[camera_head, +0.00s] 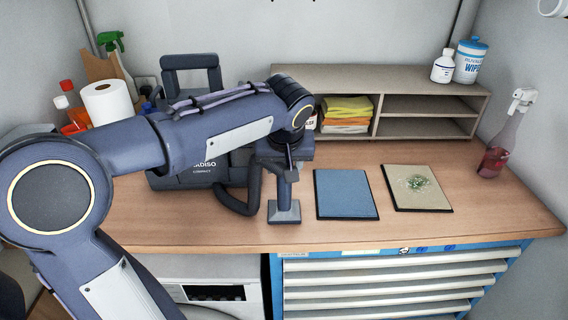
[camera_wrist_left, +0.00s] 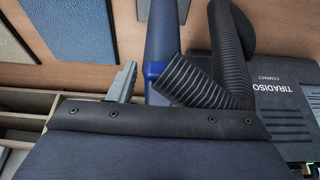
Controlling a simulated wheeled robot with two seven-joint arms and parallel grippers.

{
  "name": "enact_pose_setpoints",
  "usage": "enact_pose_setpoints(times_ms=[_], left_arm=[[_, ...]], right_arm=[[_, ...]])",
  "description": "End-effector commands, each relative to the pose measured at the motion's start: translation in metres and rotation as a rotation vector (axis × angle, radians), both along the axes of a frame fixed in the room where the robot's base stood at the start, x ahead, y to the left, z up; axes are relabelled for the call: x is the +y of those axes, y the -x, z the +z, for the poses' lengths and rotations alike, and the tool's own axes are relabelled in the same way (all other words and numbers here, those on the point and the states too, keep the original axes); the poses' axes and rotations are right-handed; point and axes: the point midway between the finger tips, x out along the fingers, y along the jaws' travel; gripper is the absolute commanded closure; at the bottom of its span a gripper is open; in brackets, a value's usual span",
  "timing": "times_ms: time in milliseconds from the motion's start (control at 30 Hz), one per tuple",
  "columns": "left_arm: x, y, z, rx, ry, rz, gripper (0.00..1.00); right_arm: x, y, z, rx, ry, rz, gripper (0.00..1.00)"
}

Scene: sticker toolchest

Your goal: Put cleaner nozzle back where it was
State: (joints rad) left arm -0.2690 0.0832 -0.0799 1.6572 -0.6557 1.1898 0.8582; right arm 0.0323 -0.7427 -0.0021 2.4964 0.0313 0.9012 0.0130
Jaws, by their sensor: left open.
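The cleaner nozzle (camera_head: 284,190) is a grey-blue upright tube with a flat square foot, standing on the workbench in front of the vacuum cleaner (camera_head: 196,176). A blue-grey tube (camera_wrist_left: 163,32) with a bright blue ring, apparently the nozzle, shows in the left wrist view beside the ribbed black hose (camera_wrist_left: 232,55). My left gripper (camera_head: 289,158) is open just above the nozzle's top. One grey finger shows in the left wrist view; the other is not clear. I cannot tell whether the gripper touches the nozzle. My right gripper is not in view.
A blue mat (camera_head: 345,194) and a beige mat (camera_head: 415,188) with a green patch lie to the right. A shelf unit (camera_head: 432,104) with folded cloths stands behind. A spray bottle (camera_head: 497,150) stands at the far right. A paper roll (camera_head: 107,103) is at the back left.

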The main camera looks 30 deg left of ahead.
Motion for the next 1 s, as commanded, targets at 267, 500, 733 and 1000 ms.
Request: enact_pose_setpoints(times_ms=[267, 500, 733, 1000], left_arm=[[-0.005, 0.006, 0.023, -0.005, 0.001, -0.003, 0.55], [-0.017, 0.025, 0.071, -0.006, 0.001, -0.003, 0.55], [-0.024, 0.038, 0.104, -0.002, 0.0, -0.002, 0.55], [-0.025, 0.044, 0.112, 0.002, 0.002, -0.006, 0.55]], right_arm=[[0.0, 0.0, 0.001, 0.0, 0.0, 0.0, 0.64], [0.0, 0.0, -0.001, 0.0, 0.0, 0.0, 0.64], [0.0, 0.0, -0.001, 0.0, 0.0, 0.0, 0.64], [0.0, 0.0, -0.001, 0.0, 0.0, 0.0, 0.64]])
